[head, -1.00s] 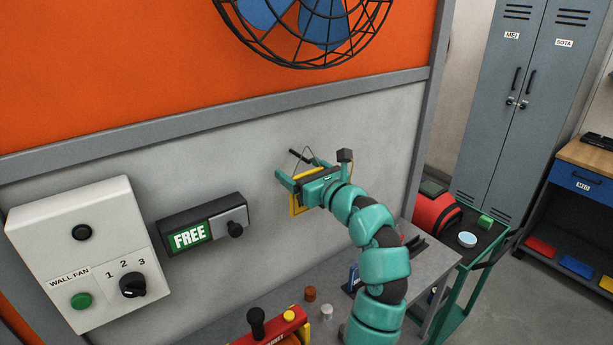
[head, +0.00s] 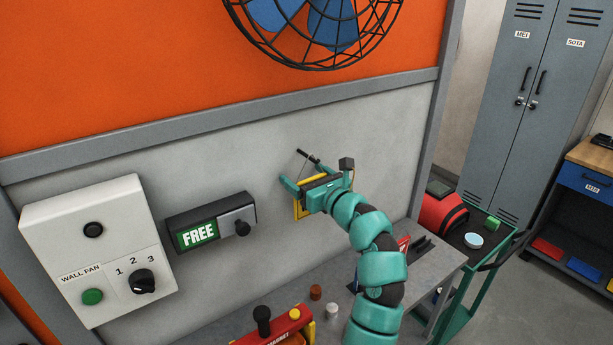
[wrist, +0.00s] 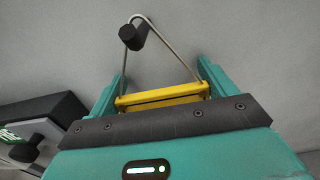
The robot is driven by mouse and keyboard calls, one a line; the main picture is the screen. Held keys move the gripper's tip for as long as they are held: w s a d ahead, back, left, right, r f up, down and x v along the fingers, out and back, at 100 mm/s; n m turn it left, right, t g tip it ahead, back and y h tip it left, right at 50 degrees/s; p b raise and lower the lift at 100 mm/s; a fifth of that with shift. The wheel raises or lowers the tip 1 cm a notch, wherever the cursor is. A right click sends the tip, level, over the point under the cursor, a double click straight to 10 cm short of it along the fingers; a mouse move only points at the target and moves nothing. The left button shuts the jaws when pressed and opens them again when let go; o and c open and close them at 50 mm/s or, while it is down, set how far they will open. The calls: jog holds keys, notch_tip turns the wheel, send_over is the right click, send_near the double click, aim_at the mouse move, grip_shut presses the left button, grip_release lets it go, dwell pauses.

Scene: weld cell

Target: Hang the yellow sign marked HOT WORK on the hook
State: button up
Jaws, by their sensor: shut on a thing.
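The yellow sign (head: 298,210) is held in my gripper (head: 304,184), close to the grey wall. In the wrist view the top edge of the yellow sign (wrist: 162,97) shows between the teal fingers of my gripper (wrist: 162,78), which are shut on it. Its face and lettering are hidden. The sign's thin wire hanger (wrist: 172,50) rises to a peak at the black hook (wrist: 134,37), a peg with a thick end. The wire appears to pass around the peg behind that end; whether it bears on the peg I cannot tell. The hook (head: 308,157) also shows in the head view.
A black box marked FREE (head: 211,227) and a wall fan switch box (head: 98,250) are on the wall to the left. A caged fan (head: 318,30) is above. A bench (head: 400,290) with a red device (head: 275,335) and small cylinders lies below. A teal cart (head: 500,255) stands right.

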jog(key=o, duration=0.9)
jog(key=p+v, duration=1)
jog(key=v, duration=0.7)
jog(key=shift+s+d+r+p, duration=0.1)
jog(key=shift+s+p, duration=0.05)
jog(key=shift+p, duration=0.15)
